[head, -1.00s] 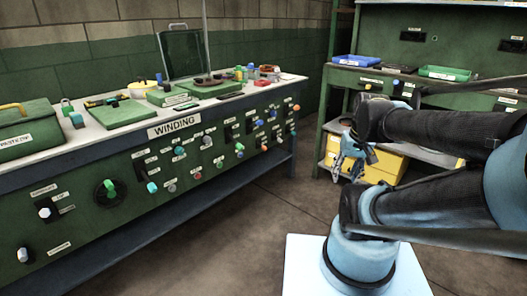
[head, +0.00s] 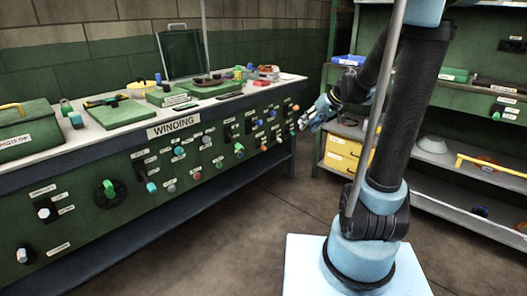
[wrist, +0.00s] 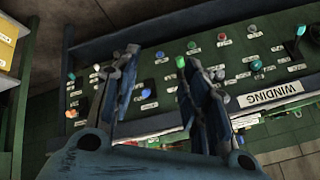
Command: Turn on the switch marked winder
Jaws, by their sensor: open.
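The green control panel (head: 85,165) on the left bench carries several knobs, buttons and toggle switches with small labels. Its large sign reads WINDING (head: 173,127), and the sign also shows upside down in the wrist view (wrist: 268,101). The small labels are too small to read, so I cannot tell which switch is marked winder. My gripper (head: 304,121) is at the right end of the panel in the head view. In the wrist view my gripper (wrist: 160,60) is open and empty, its fingers covering part of the panel.
The bench top holds a green case (head: 28,138), a board (head: 120,115) and small parts. Shelving on the right holds a yellow bin (head: 343,153) and a green tray (head: 454,75). The floor (head: 250,225) between bench and shelving is clear.

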